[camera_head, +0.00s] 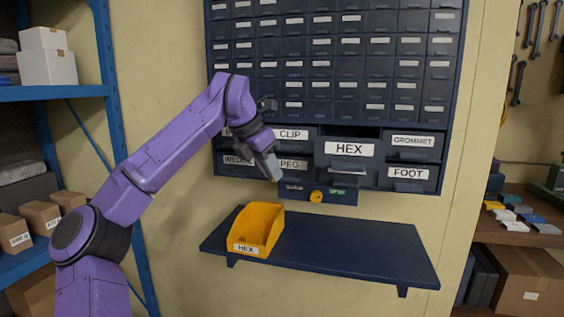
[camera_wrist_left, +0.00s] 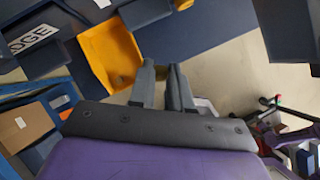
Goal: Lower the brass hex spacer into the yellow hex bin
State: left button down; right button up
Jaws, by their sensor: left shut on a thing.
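The yellow hex bin (camera_head: 249,249) stands on the left part of the dark shelf, open at the top, with a HEX label on its front. It also shows in the wrist view (camera_wrist_left: 108,52), left of the fingers. My left gripper (camera_head: 275,175) is above the bin, slightly right of its middle, fingers pointing down. In the wrist view the two fingers (camera_wrist_left: 162,72) are close together. It is shut on the brass hex spacer, which is mostly hidden; only a tiny brownish bit shows at the fingertips in the head view. My right gripper is out of view.
The dark shelf (camera_head: 350,250) is bare right of the bin. Above it hangs a drawer cabinet (camera_head: 325,100) with labelled drawers, including an open HEX slot (camera_head: 348,165). A small panel with a yellow knob (camera_head: 316,196) sits between cabinet and shelf. Blue racking (camera_head: 110,100) stands left.

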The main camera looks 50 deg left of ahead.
pick_arm(q)
jog(key=a+f+b, duration=0.4)
jog(key=a+f, duration=0.1)
jog(key=f, duration=0.4)
jog(key=shift+a, duration=0.25)
jog(key=shift+s+r, duration=0.1)
jog(key=shift+w, duration=0.5)
jog(key=shift+f+b, duration=2.65)
jog(key=shift+f, duration=0.7)
jog(key=shift+f, duration=0.1)
